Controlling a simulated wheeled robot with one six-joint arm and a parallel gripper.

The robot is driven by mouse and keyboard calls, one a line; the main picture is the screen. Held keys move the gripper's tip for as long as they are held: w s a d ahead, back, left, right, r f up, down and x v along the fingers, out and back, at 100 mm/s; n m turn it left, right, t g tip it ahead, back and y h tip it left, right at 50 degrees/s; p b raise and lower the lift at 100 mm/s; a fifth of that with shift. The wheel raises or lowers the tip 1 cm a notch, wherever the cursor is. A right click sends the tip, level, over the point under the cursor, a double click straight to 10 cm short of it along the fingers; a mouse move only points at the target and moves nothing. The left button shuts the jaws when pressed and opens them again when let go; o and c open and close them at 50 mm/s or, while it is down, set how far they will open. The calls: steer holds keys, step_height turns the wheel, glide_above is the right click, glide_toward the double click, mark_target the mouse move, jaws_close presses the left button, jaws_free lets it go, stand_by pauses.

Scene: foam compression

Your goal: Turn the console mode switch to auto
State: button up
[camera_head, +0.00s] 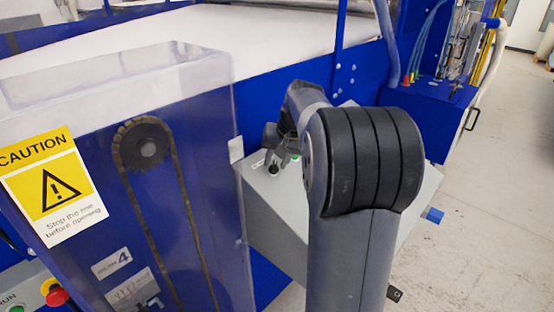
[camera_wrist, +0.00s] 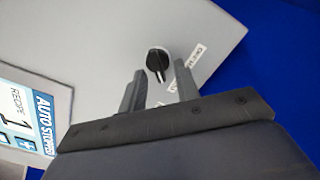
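The console is a grey box (camera_head: 275,222) beside the blue machine, partly hidden behind my arm. The mode switch, a black rotary knob (camera_wrist: 158,60) with a pale pointer line, sits on its grey face in the wrist view. A small white label lies to its right, its text too blurred to read. My gripper (camera_wrist: 160,67) is open, and the knob shows between its two fingertips, apart from both in the picture. I cannot tell how far the fingertips are from the face. In the head view, my gripper (camera_head: 275,145) is above the console top.
A screen (camera_wrist: 27,112) at the left of the wrist view reads "AUTO STOPPED" and "RECIPE 1". A clear guard (camera_head: 150,90) with a yellow caution sign (camera_head: 50,185) stands left of the console. A red button (camera_head: 56,297) is at lower left. Open floor lies right.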

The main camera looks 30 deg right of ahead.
steer(key=b+v, duration=0.1)
steer(key=v, duration=1)
steer(key=shift+f, duration=0.1)
steer(key=p+x, duration=0.1)
steer(key=x, duration=1)
